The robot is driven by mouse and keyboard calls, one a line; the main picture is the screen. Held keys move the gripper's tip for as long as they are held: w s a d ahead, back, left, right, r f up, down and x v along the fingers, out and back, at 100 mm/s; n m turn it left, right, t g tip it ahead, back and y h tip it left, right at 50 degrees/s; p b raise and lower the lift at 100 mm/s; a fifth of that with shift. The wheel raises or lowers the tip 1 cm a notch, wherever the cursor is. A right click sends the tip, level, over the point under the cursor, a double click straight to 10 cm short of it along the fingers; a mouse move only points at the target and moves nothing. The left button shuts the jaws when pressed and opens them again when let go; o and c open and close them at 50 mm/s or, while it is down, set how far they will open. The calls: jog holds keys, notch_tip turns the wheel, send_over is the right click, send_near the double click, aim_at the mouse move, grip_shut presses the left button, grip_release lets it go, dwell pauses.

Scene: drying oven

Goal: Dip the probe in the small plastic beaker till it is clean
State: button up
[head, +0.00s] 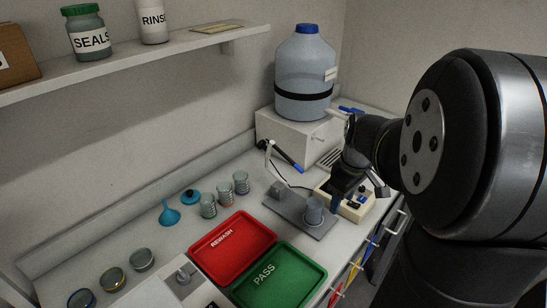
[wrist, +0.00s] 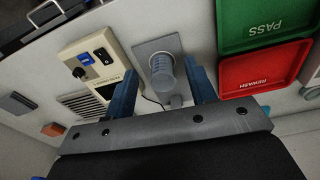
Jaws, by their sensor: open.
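A small clear plastic beaker (head: 314,208) stands upright on a grey base plate (head: 296,221). In the wrist view the beaker (wrist: 163,70) appears between my two blue fingers. My gripper (head: 345,197) is open and empty, close to the right of the beaker in the head view; it also shows in the wrist view (wrist: 163,88). I cannot tell whether the fingers touch the beaker.
A cream instrument box (head: 357,212) stands right beside the plate. A red REWASH tray (head: 232,247) and a green PASS tray (head: 280,278) lie in front. A large carboy (head: 303,75) is behind.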

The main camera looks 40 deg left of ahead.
jog(key=w+a+r+y, duration=0.2)
jog(key=w+a+r, duration=0.2)
jog(key=a+r, duration=0.8)
jog(key=y, duration=0.1)
send_near(263, 141)
jog(key=shift+n, duration=0.4)
jog(key=x, duration=1)
jog(key=shift+a+r, duration=0.1)
jog(key=shift+y, duration=0.3)
grip_shut()
